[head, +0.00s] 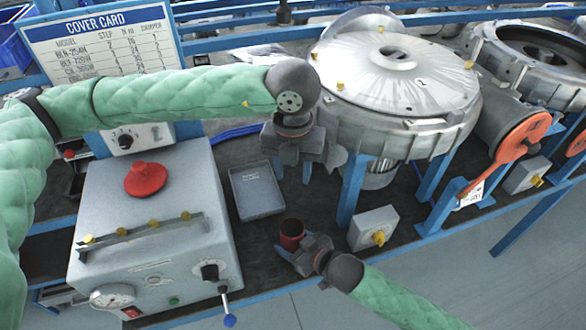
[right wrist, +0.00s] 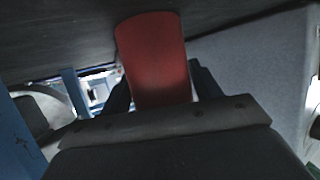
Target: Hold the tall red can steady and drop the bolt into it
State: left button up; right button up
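The tall red can (head: 291,234) stands on the dark bench near its front edge, with its open top up. My right gripper (head: 291,247) reaches it from the lower right, with a finger on each side. In the right wrist view the can (right wrist: 155,58) fills the space between the fingers, which look closed on it. My left gripper (head: 292,170) hangs pointing down, above and behind the can, near the grey tray. Its fingers look apart with nothing seen between them.
A shallow grey tray (head: 257,192) lies behind and left of the can. A grey control box (head: 150,225) with a red knob stands at left. A small box (head: 374,229) with a yellow knob is right of the can. A large round blower housing (head: 395,80) stands behind.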

jog(key=shift+o, duration=1.3)
jog(key=shift+s+d, duration=0.1)
jog(key=v, duration=1.1)
jog(key=shift+s+d+r, duration=0.2)
jog(key=shift+d+r, duration=0.05)
jog(key=shift+d, duration=0.1)
